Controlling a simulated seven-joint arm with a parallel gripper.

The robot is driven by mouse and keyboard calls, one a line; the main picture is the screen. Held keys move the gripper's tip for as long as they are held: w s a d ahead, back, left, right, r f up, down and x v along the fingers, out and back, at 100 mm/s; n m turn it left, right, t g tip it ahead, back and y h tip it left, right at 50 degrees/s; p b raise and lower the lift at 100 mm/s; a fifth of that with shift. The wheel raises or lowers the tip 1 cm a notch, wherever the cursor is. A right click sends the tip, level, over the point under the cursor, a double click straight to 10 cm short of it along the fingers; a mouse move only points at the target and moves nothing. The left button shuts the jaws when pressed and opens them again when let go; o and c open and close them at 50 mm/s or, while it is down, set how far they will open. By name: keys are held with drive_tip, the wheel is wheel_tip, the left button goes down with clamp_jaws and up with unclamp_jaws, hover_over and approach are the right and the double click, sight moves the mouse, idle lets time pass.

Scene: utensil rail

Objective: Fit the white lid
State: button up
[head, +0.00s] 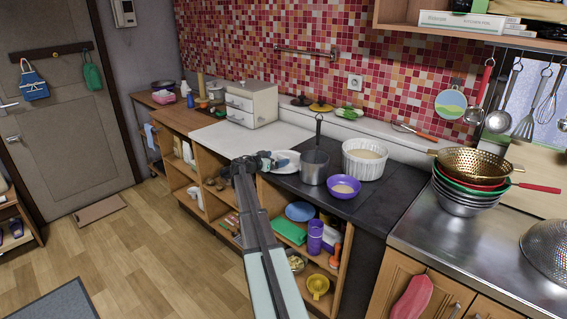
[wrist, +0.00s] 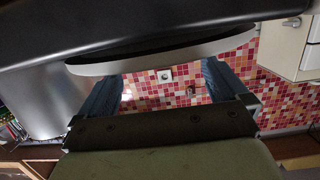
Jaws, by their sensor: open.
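A flat white round piece, which looks like the white lid (head: 288,168), lies on the dark worktop left of the saucepan. My gripper partly covers it. In the wrist view its pale rim (wrist: 160,56) shows edge-on, and I cannot make out a knob. My gripper (head: 268,162) is just at its left side. The blue fingers (wrist: 163,88) are wide apart with nothing visibly clamped between them; I cannot tell whether they touch the rim. The grey saucepan (head: 314,167) stands upright and open, and also fills the left of the wrist view (wrist: 38,92).
A purple bowl (head: 343,188) and a white ribbed dish (head: 364,160) stand right of the saucepan. A white drawer box (head: 252,104) is behind left. Other lids, one yellow (head: 320,107), sit on the back ledge. Stacked colanders (head: 462,185) are at right. The pale worktop left is mostly clear.

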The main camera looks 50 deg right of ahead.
sight(282, 156)
drive_tip(key=d, duration=0.4)
drive_tip(key=shift+f, duration=0.35)
drive_tip(key=shift+c, duration=0.3)
drive_tip(key=c, duration=1)
drive_tip(key=shift+r, duration=0.1)
wheel_tip(282, 156, up, 18)
drive_tip(key=shift+f, duration=0.1)
